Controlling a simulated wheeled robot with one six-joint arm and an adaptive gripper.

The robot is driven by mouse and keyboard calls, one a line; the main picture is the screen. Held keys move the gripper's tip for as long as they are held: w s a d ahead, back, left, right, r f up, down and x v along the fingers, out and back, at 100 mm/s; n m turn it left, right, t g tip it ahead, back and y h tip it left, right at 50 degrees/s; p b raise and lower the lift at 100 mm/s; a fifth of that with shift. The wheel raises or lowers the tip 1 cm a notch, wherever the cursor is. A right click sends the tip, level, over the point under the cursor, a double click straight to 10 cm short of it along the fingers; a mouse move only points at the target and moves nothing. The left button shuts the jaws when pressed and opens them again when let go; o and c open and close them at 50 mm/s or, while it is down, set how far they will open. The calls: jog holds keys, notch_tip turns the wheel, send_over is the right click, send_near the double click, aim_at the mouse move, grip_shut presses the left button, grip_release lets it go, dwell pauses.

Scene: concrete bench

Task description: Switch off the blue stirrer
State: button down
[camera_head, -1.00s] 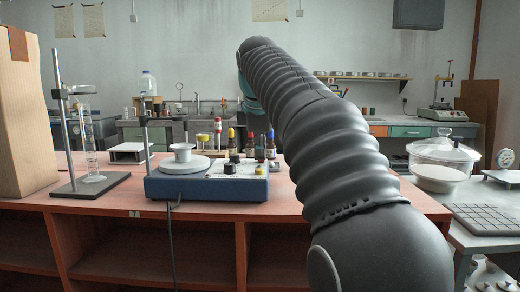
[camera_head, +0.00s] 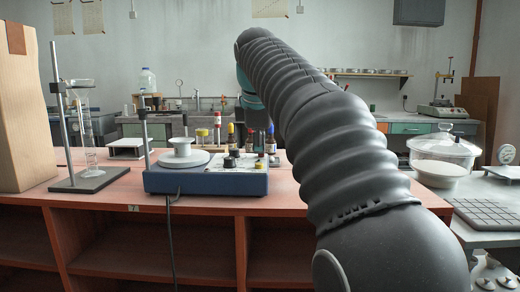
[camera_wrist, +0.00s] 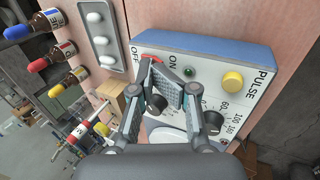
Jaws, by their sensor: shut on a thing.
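The blue stirrer (camera_head: 205,182) stands on the bench in the head view, with a round white top plate and knobs on its panel. In the wrist view, the stirrer's blue-edged pale panel (camera_wrist: 205,60) has OFF and ON labels, a green lamp (camera_wrist: 189,71), a yellow PULSE button (camera_wrist: 232,82) and two black knobs. A small red switch (camera_wrist: 153,58) sits between OFF and ON. My gripper (camera_wrist: 153,67) has its fingertips close together at this switch, closed on it. The fingertips partly hide the switch, so I cannot tell its position. The head view hides my gripper.
A stand (camera_head: 66,130) with a glass cylinder and a cardboard box (camera_head: 25,110) are at the left. A glass-lidded vessel (camera_head: 440,165) is at the right.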

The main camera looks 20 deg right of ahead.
jog(key=shift+v, duration=3.75)
jog(key=shift+d, duration=0.1)
